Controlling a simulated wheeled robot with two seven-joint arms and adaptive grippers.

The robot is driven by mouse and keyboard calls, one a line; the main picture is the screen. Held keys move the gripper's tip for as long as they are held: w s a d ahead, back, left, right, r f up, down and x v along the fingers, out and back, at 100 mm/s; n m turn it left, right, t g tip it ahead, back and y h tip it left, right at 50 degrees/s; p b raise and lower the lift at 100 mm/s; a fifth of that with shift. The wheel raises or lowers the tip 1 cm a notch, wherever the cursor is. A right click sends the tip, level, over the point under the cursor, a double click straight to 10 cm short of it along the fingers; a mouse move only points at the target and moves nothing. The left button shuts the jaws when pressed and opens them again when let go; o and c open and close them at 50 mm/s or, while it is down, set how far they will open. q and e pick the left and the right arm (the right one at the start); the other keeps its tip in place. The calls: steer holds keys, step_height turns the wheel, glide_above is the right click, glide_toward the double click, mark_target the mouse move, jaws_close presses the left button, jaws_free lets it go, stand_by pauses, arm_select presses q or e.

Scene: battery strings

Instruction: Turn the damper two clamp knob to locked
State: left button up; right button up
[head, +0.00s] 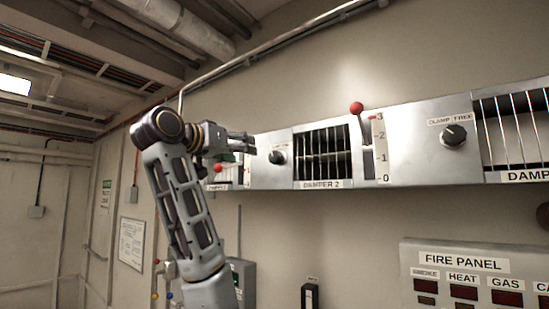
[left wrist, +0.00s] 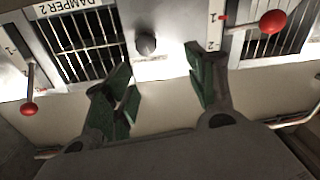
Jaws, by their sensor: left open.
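The damper two clamp knob (head: 278,157) is a dark round knob on the metal panel, just left of the damper 2 grille (head: 322,155). Its pointer direction is too small to tell. In the left wrist view, which is turned over, the knob (left wrist: 146,44) is right of the grille (left wrist: 82,40). My left gripper (head: 243,147) is left of the knob in the head view. In the left wrist view its green-padded fingers (left wrist: 163,88) are open and empty, with the knob beyond them, apart from both. My right gripper is not in view.
The damper 2 lever (head: 357,108) has a red ball and stands right of its grille. Another red-balled lever (left wrist: 272,22) is close to my right-hand finger in the wrist view. A second clamp knob (head: 453,135) is farther right. A fire panel (head: 462,262) is below.

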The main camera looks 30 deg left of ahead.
mark_target(273, 157)
arm_select(q)
steer(key=m, duration=0.1)
steer(key=d+m, duration=0.1)
steer(key=m, duration=0.1)
steer(key=m+h, duration=0.1)
steer(key=m, duration=0.1)
steer(key=shift+s+d+f, duration=0.2)
steer(key=shift+d+f, duration=0.05)
steer(key=shift+d, duration=0.05)
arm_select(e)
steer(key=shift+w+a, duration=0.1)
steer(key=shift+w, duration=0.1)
arm_select(q)
steer(key=shift+w, duration=0.1)
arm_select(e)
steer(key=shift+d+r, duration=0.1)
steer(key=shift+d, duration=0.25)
